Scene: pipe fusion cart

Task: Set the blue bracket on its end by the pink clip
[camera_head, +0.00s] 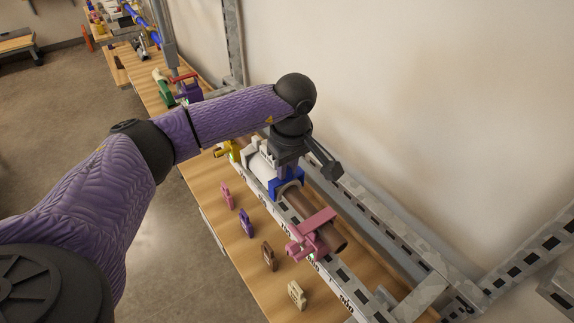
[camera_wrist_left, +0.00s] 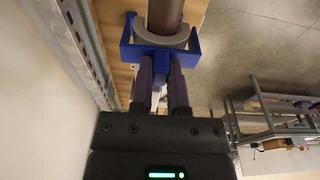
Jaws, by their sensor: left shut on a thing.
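The blue bracket (camera_head: 275,187) sits at the brown pipe (camera_head: 322,208), next to the white pipe. My left gripper (camera_head: 290,172) is above it, pointing down, shut on it. In the left wrist view the bracket (camera_wrist_left: 129,47) is a blue frame with upright sides, around a grey ring (camera_wrist_left: 160,40) on the pipe; the left fingers (camera_wrist_left: 160,72) meet its near side. A large pink clip (camera_head: 312,234) is on the pipe near its free end, apart from the bracket. A smaller pink piece (camera_head: 227,197) stands on the bench. My right gripper is out of view.
Purple (camera_head: 246,223), brown (camera_head: 268,256) and cream (camera_head: 296,294) pieces stand along the wooden bench (camera_head: 245,275). A metal rail (camera_head: 385,220) and the wall lie behind the pipe. A yellow part (camera_head: 232,151) is farther back. Bare bench lies between the small pieces.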

